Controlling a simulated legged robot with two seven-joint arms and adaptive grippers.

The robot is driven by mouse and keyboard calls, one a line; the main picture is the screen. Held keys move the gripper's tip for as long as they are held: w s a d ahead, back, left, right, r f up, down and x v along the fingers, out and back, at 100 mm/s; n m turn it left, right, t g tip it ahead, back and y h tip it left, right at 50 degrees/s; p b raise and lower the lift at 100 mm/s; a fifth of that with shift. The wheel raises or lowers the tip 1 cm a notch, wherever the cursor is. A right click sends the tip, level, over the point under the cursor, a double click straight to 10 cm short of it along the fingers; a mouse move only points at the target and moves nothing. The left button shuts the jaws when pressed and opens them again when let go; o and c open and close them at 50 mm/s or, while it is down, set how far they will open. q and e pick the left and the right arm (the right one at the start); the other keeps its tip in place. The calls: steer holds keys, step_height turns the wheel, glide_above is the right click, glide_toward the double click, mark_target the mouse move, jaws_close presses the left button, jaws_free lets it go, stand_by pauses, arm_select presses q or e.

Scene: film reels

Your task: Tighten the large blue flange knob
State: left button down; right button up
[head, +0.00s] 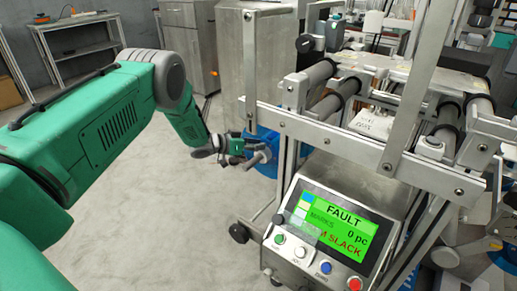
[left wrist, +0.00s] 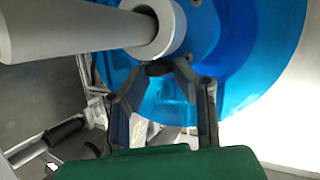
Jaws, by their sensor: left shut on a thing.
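The large blue flange (head: 268,140) is a disc on the side of the machine. In the left wrist view the blue flange (left wrist: 255,50) fills the upper right, with a pale grey hub (left wrist: 172,28) and a thick grey shaft (left wrist: 75,32) sticking out. My left gripper (head: 243,150) is at the front of the flange. In the left wrist view its fingers (left wrist: 162,70) converge on a small dark knob (left wrist: 158,68) just below the hub. They are shut on it, and they cover part of the knob. My right gripper is not in view.
A control panel (head: 320,232) with a green FAULT screen and several buttons stands at the lower right of the flange. Metal frame posts (head: 250,60) and rollers (head: 330,100) crowd the right. The grey floor (head: 170,230) below my left arm is clear.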

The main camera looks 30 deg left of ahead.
arm_select(q)
steer(key=shift+a+f+m+g+h+b, duration=0.15)
steer(key=shift+m+g+h+b, duration=0.3)
steer(key=shift+m+h+b, duration=0.25)
steer(key=shift+a+f+m+g+h+b, duration=0.15)
steer(key=shift+m+g+h+b, duration=0.3)
steer(key=shift+m+h, duration=0.35)
steer(key=c, duration=1.3)
jaws_free()
steer(key=shift+w, duration=0.1)
steer(key=shift+a+r, duration=0.1)
steer(key=shift+f+v, duration=0.15)
steer(key=shift+v, duration=1.85)
steer(key=shift+f+v, duration=0.1)
steer(key=shift+v, duration=1.85)
